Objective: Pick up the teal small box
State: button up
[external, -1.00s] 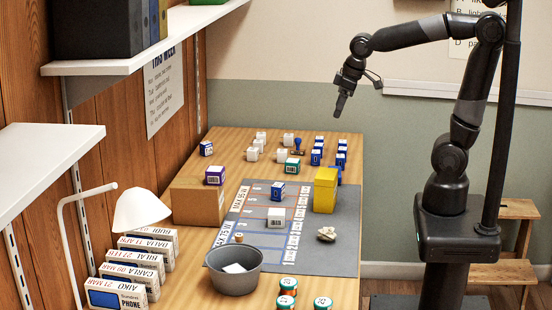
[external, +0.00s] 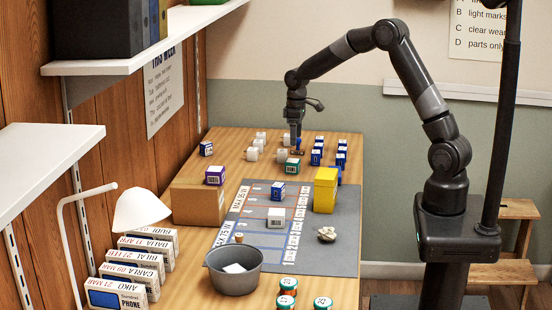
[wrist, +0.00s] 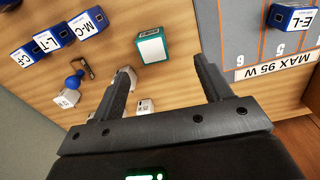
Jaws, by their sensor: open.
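The teal small box (external: 292,165) stands on the wooden table just beyond the far edge of the grey mat. My gripper (external: 296,143) is over the far part of the table, slightly behind the teal box in the external view. In the wrist view my gripper (wrist: 165,78) is open, with nothing between its two fingers.
White boxes (external: 283,141) and a blue stamp-like item (wrist: 74,80) are close by. Several blue boxes (external: 316,157) stand to the right. The grey mat (external: 335,255) bears a yellow box (external: 325,190).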

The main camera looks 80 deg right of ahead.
aim_at(293, 161)
jog(key=shift+w+d+f, duration=0.1)
jog(key=shift+d+f, duration=0.65)
jog(key=shift+f, duration=0.15)
notch_tip(293, 161, down, 6)
jog(key=shift+w+r, duration=0.1)
jog(key=shift+r, duration=0.1)
jog(key=f, duration=0.3)
jog(key=w+f, duration=0.1)
jog(key=f, duration=0.1)
jog(key=shift+d, duration=0.25)
jog(key=c, duration=1.1)
